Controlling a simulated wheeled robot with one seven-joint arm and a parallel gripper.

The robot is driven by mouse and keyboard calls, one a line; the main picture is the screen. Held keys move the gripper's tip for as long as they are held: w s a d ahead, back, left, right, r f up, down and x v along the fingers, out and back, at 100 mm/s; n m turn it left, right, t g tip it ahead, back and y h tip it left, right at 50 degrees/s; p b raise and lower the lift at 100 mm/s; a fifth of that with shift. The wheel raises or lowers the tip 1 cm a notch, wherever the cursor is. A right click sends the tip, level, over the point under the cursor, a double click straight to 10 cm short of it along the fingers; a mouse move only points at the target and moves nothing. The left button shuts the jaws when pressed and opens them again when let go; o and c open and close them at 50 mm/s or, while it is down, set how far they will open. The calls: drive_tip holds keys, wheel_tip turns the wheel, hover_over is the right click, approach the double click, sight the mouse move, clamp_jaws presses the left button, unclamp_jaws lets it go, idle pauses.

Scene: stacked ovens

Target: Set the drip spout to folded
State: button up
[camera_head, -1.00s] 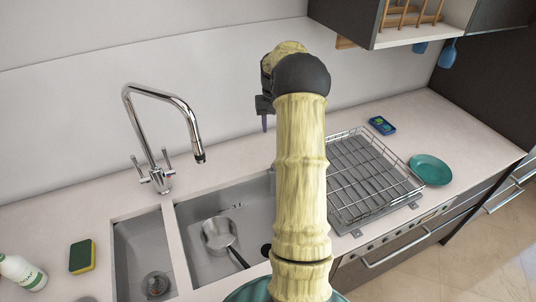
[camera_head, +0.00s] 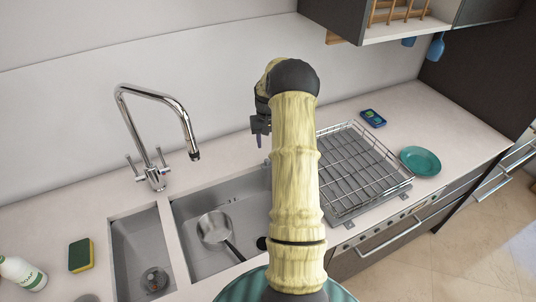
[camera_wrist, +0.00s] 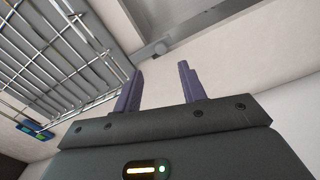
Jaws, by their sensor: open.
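My gripper (camera_wrist: 158,80) is open, with two purple fingers apart and nothing between them. It shows in the head view (camera_head: 259,138) in the air behind my arm, left of the dish rack. The wire dish rack (camera_head: 365,172) stands on a grey drip tray (camera_head: 350,212) on the counter. In the wrist view, a short grey piece that looks like the drip spout (camera_wrist: 153,51) sticks out from the tray's edge, beyond my fingertips and apart from them. I cannot tell its exact angle. In the head view my arm hides that side of the tray.
The sink (camera_head: 190,255) holds a pan (camera_head: 214,229), with a tall faucet (camera_head: 150,135) behind it. A sponge (camera_head: 81,255) and soap bottle (camera_head: 22,272) are at left. A teal plate (camera_head: 420,160) and small blue box (camera_head: 373,118) sit right of the rack.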

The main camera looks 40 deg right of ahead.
wheel_tip(320, 180, down, 8)
drive_tip(key=shift+a+f+p, duration=0.1)
drive_tip(key=shift+f+p, duration=0.1)
drive_tip(key=shift+p, duration=0.85)
clamp_jaws()
